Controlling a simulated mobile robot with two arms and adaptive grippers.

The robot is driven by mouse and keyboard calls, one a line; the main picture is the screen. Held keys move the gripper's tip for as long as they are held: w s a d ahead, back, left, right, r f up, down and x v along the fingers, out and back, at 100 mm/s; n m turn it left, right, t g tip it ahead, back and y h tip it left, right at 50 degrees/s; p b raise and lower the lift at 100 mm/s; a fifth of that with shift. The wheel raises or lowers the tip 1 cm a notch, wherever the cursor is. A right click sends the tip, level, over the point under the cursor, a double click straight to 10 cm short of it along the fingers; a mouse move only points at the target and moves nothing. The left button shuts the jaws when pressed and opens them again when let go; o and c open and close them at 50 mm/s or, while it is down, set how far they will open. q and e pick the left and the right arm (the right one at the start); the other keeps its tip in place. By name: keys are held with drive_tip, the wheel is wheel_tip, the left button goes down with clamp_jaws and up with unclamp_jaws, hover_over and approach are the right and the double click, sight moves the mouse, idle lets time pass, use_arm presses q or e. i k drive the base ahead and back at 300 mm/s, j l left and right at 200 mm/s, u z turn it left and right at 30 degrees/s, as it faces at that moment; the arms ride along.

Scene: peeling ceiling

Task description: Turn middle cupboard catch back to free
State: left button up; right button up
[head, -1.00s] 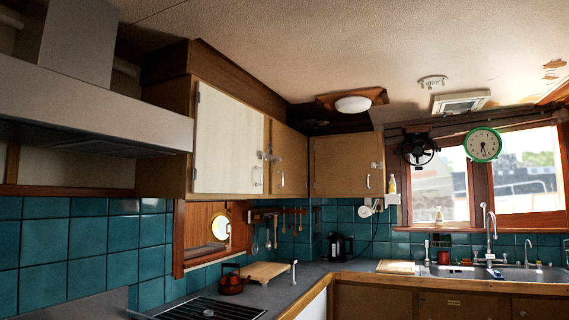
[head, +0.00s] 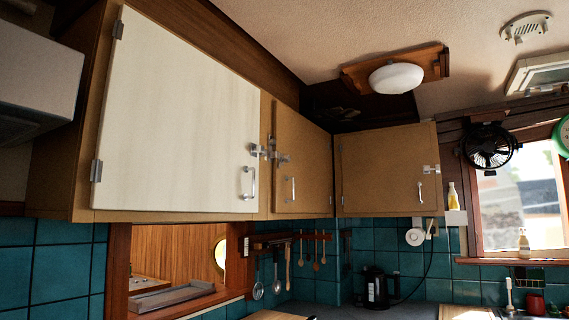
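Three upper cupboards hang in a row in the head view, all with their doors closed. The left cupboard door (head: 180,120) is white. The middle cupboard door (head: 303,165) is brown, with a vertical handle (head: 292,188). A metal catch (head: 280,158) sits at the middle door's left edge, close to another catch (head: 257,150) on the white door's right edge. The exact turn of the middle catch is too small to tell. The right cupboard (head: 380,172) has its own catch (head: 431,169) at its right edge. Neither of my grippers is in view.
A wall opening with a wooden frame (head: 120,270) is below the white cupboard. Utensils (head: 287,262) hang under the middle cupboard. A black kettle (head: 377,288) stands on the counter. A ceiling lamp (head: 396,78) and a fan (head: 490,147) are at upper right. The space before the cupboards looks clear.

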sight(287, 158)
drive_tip(key=i+l+u, duration=0.1)
drive_tip(key=u, duration=0.45)
drive_tip(key=i+l+u, duration=0.15)
drive_tip(key=l+u, duration=0.2)
drive_tip(key=i+l+u, duration=0.15)
drive_tip(key=l+u, duration=0.2)
drive_tip(key=i+l+u, duration=0.1)
drive_tip(key=l+u, duration=0.25)
